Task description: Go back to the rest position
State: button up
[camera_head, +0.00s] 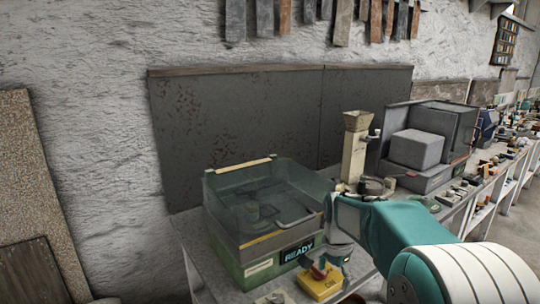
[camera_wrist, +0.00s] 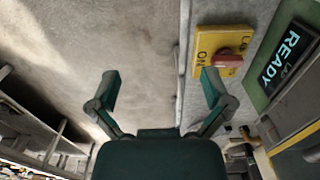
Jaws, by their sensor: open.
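My gripper (camera_wrist: 160,88) is open and empty in the wrist view, its two teal fingers spread apart. Bare grey floor shows between and beyond the fingers. The right finger is close in the picture to a yellow switch box (camera_wrist: 222,50) with a red knob. In the head view my gripper (camera_head: 325,268) hangs at the bench's front edge, near the same yellow switch box (camera_head: 320,284). My teal and white arm reaches in from the lower right and hides part of the bench.
A green machine (camera_head: 262,262) with a clear cover and a lit READY display stands on the bench left of my gripper. A funnel-topped column (camera_head: 354,150) and a grey boxy machine (camera_head: 418,150) stand behind my arm. Benches with small items run right.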

jog(key=s+r+n+t, duration=0.1)
jog(key=s+r+n, duration=0.25)
jog(key=s, duration=0.35)
jog(key=s+r+n+t, duration=0.2)
jog(key=s+r, duration=0.3)
jog(key=s, duration=0.1)
jog(key=s+f+n+t, duration=0.1)
jog(key=s+n, duration=0.5)
jog(key=s, duration=0.7)
jog(key=shift+s+t, duration=0.15)
jog(key=shift+t, duration=0.65)
jog(key=shift+d, duration=0.1)
